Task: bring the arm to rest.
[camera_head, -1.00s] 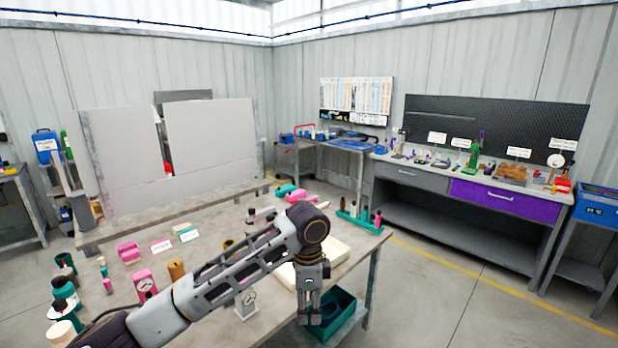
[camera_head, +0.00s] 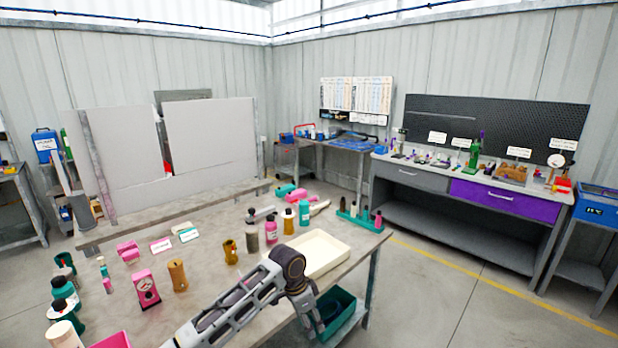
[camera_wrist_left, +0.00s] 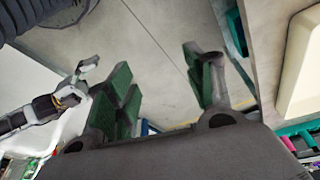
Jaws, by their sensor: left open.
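My left arm (camera_head: 235,308) comes in from the bottom of the head view, low over the near edge of the workbench (camera_head: 215,262), and bends down at its dark joint. My left gripper (camera_head: 306,320) hangs beside the bench edge, next to the teal bin, and shows only partly there. In the left wrist view the left gripper (camera_wrist_left: 163,88) is open, its green-padded fingers apart, with only bare floor between them. A grey-white arm end (camera_wrist_left: 75,85), possibly my right one, shows small at the left; its jaw state is unclear.
A cream tray (camera_head: 318,250) lies on the bench close beyond the arm. Several bottles and pink parts (camera_head: 146,288) stand across the bench. The teal bin (camera_head: 336,310) sits below the bench edge. The floor (camera_head: 440,290) to the right is clear.

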